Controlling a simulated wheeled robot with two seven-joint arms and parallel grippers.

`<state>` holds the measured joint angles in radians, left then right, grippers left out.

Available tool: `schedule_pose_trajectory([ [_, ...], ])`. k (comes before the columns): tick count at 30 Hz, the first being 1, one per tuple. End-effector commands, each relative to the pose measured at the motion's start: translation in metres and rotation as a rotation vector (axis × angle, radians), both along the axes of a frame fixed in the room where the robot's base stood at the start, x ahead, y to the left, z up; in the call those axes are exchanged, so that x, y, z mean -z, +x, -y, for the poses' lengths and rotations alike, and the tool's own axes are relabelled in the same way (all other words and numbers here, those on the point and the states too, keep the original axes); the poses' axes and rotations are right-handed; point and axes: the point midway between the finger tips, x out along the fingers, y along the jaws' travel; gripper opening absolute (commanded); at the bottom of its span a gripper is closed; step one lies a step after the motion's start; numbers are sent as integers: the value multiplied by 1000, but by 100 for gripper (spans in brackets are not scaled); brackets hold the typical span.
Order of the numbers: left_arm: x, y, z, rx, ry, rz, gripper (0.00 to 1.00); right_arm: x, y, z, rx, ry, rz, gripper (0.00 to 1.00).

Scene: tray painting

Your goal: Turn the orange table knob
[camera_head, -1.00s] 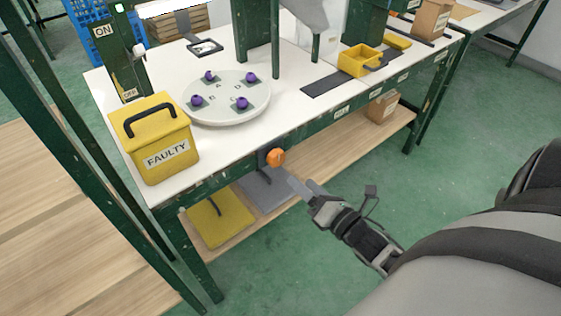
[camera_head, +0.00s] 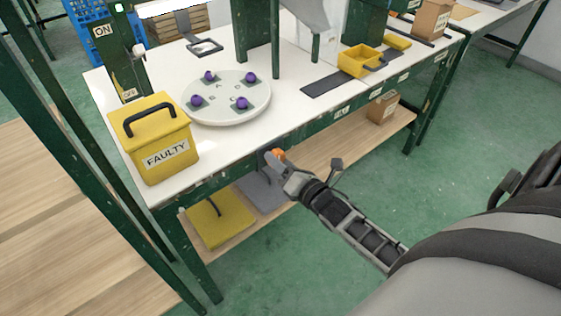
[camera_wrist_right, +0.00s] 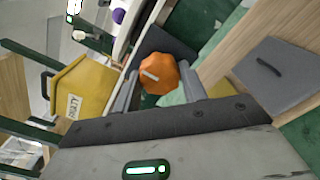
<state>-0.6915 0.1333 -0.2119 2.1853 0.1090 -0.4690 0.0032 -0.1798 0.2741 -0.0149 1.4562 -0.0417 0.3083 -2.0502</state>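The orange table knob (camera_head: 279,154) is on the front edge of the white-topped table, partly hidden by my right gripper in the head view. My right gripper (camera_head: 277,164) reaches it from the front right. In the right wrist view, the orange knob (camera_wrist_right: 159,74) has a pale mark on its face and sits between the two spread fingers of my right gripper (camera_wrist_right: 160,90). The fingers are open on either side of it, with gaps that look clear. My left gripper is not in view.
A white turntable (camera_head: 228,115) with several purple round pieces stands on the table (camera_head: 225,150). A yellow FAULTY box (camera_head: 160,150) is at the left. A yellow lid-like piece (camera_head: 222,222) and a grey one (camera_head: 262,192) lie on the lower shelf. The floor in front is clear.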

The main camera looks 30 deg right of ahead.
Motion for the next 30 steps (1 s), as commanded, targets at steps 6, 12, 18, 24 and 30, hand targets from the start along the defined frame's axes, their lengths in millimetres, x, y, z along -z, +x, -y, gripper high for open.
schedule_pose_trajectory([
  [6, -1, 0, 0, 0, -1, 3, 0, 0, 0, 0, 0, 1, 0, 19],
  [12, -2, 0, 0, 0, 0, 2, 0, 0, 0, 0, 0, 30, -2, 19],
  [18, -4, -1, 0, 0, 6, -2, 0, -1, -1, 0, 0, 126, -10, 19],
  [24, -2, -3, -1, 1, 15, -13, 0, -1, -1, 0, 2, 290, -24, 19],
  [30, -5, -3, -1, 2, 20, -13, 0, -1, -1, 0, 1, 478, -38, 19],
])
